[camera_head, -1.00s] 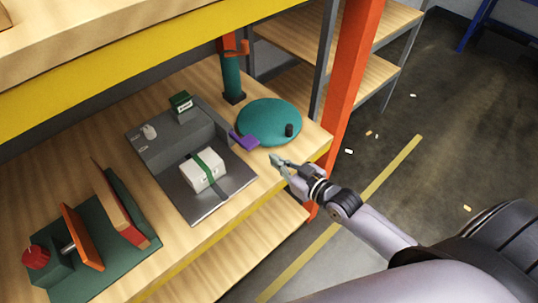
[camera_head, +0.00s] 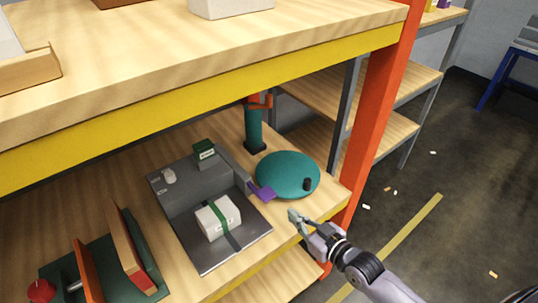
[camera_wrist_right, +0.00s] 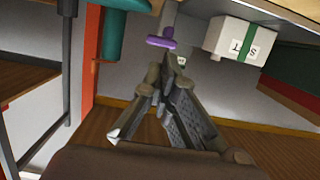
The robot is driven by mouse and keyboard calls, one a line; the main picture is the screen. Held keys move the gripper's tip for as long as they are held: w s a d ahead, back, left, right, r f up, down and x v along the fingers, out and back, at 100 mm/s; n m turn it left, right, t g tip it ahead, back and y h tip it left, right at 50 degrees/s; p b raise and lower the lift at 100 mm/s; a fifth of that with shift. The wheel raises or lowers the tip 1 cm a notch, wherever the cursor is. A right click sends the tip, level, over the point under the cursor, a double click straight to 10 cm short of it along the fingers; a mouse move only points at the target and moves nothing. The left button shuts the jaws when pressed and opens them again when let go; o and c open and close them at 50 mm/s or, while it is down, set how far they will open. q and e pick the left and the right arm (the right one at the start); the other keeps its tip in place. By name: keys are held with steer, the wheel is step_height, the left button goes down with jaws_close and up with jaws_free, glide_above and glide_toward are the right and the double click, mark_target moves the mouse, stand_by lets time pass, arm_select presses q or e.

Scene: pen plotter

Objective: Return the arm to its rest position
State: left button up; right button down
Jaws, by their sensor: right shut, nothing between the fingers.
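My right gripper (camera_head: 293,217) is shut and empty at the front edge of the lower wooden shelf, below the teal disc (camera_head: 285,170) in the head view. In the right wrist view its fingers (camera_wrist_right: 172,62) come together with nothing between them. The grey pen plotter (camera_head: 178,197) stands on the shelf left of the gripper. A white box with a green band (camera_head: 212,221) sits on its plate. A purple piece (camera_head: 262,193) sticks out at the plotter's right side. The white box (camera_wrist_right: 228,42) also shows in the right wrist view. My left gripper is not in view.
An orange upright post (camera_head: 377,120) stands right of the disc, close to my right arm. A teal post (camera_head: 254,128) rises behind the disc. A green fixture with a red knob (camera_head: 41,291) is at lower left. The yellow-edged upper shelf (camera_head: 215,108) overhangs. Open floor lies to the right.

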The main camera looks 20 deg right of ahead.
steer(key=s+a+f+g+h, duration=0.1)
steer(key=s+a+f+g, duration=0.15)
steer(key=s, duration=0.25)
steer(key=s+a+f+g+h, duration=0.1)
steer(key=s+a+g, duration=0.1)
steer(key=s+g, duration=0.15)
steer(key=s+d+m+g+h, duration=0.1)
steer(key=s+d+g+h, duration=0.1)
steer(key=s, duration=0.5)
steer(key=s+d+m+g+h, duration=0.1)
steer(key=s+d+g, duration=0.15)
steer(key=s, duration=0.35)
steer(key=s+f+g, duration=0.2)
steer(key=s+f, duration=0.1)
steer(key=f, duration=2.5)
steer(key=s+d+f, duration=0.2)
steer(key=s+f, duration=1.2)
steer(key=s, duration=0.2)
steer(key=shift+g, duration=0.45)
